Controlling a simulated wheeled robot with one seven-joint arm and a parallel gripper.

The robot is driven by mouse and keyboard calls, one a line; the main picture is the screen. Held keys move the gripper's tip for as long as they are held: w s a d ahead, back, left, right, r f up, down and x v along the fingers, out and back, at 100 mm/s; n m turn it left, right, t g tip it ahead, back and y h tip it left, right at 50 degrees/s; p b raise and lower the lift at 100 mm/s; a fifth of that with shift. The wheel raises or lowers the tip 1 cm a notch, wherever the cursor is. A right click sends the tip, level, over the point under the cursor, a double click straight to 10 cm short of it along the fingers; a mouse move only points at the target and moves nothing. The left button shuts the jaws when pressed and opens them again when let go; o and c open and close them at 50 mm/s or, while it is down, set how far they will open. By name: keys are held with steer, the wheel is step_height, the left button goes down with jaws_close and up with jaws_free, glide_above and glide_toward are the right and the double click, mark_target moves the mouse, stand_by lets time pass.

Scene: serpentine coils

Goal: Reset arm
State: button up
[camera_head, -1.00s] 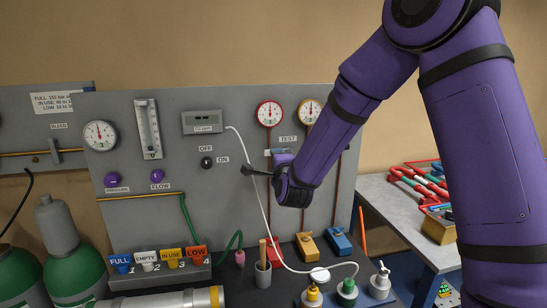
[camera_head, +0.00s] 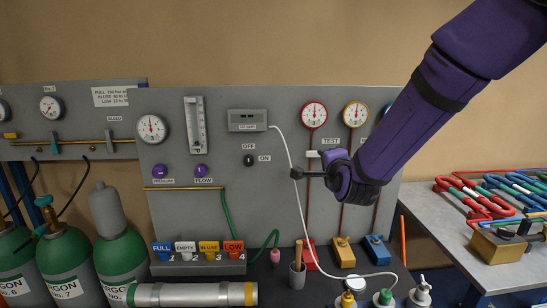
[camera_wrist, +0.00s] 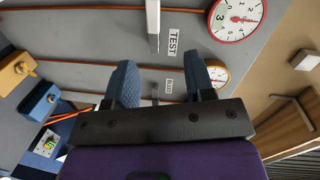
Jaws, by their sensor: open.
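My gripper (camera_head: 300,174) is at the end of my purple arm, in front of the grey panel (camera_head: 280,215), near the TEST label (camera_head: 330,141). In the wrist view, its two blue fingers (camera_wrist: 164,85) stand apart with nothing held between them. The TEST label also shows in the wrist view (camera_wrist: 174,42), beyond the fingers. A red-rimmed gauge (camera_head: 314,115) and an orange-rimmed gauge (camera_head: 356,114) are on the panel above my gripper. I cannot tell whether the gripper touches the panel.
Green gas cylinders (camera_head: 72,262) stand at the left. A white hose (camera_head: 305,225) hangs from the meter (camera_head: 247,120) close to my gripper. Coloured tags (camera_head: 185,248) and small valve blocks (camera_head: 343,252) sit low on the bench. A side table (camera_head: 450,240) holds coloured coils (camera_head: 480,207).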

steer(key=s+d+r+n+g, duration=0.2)
steer(key=s+d+n+g, duration=0.1)
steer(key=s, duration=0.9)
steer(key=s+d+r+n+g, duration=0.3)
steer(key=s+n, duration=0.4)
steer(key=s, duration=0.5)
steer(key=s+d+r+n+g+h, duration=0.1)
steer(key=s+d+n+g, duration=0.4)
steer(key=s, duration=0.7)
steer(key=shift+s+d+r, duration=0.2)
steer(key=shift+d+r, duration=0.4)
steer(key=shift+r, duration=0.25)
